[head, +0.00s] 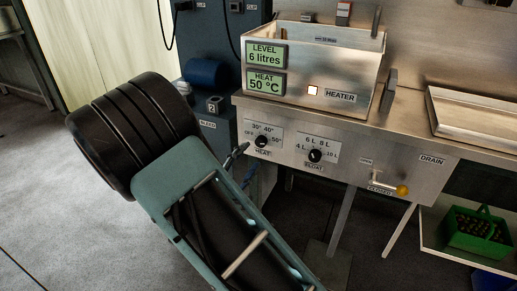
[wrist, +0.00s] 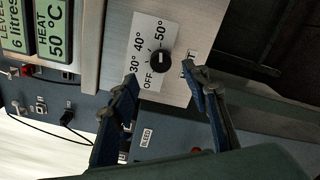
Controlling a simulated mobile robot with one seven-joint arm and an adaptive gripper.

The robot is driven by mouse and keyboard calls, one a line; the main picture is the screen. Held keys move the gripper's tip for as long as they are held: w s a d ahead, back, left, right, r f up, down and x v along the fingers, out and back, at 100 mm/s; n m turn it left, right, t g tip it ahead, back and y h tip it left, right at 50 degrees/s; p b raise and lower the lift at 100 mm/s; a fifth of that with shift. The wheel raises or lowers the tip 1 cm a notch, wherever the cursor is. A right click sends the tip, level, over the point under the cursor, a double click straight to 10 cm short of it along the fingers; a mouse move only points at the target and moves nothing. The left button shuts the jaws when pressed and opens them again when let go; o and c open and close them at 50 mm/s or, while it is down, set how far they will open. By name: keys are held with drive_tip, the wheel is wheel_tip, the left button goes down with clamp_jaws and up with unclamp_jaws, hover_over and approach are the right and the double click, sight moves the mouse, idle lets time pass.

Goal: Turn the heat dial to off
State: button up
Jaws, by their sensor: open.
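The heat dial (head: 262,141) is a round black knob on the front panel, marked OFF, 30°, 40° and 50°. Its pointer is too small to read surely. The same dial (wrist: 159,61) shows turned sideways in the wrist view, in view between my fingers. The heat display (head: 265,85) reads 50 °C. My gripper (wrist: 162,80) is open and empty, one finger on each side of the dial's line of sight. In the head view my gripper (head: 243,160) shows only partly, just below and left of the dial; the arm hides the rest. I see no contact with the dial.
The float dial (head: 315,155) sits right of the heat dial. The heater light (head: 313,91) is lit. A blue cabinet (head: 222,140) marked BLEED stands left. A green crate (head: 478,232) sits lower right.

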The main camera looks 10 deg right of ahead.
sight(261, 143)
drive_tip(key=b+x, duration=0.1)
drive_tip(key=x, duration=0.6)
drive_tip(key=shift+w+d, duration=0.2)
drive_tip(key=shift+d, duration=0.05)
drive_tip(key=shift+c, duration=0.5)
drive_tip(key=c, duration=1.1)
drive_tip(key=shift+o, duration=0.2)
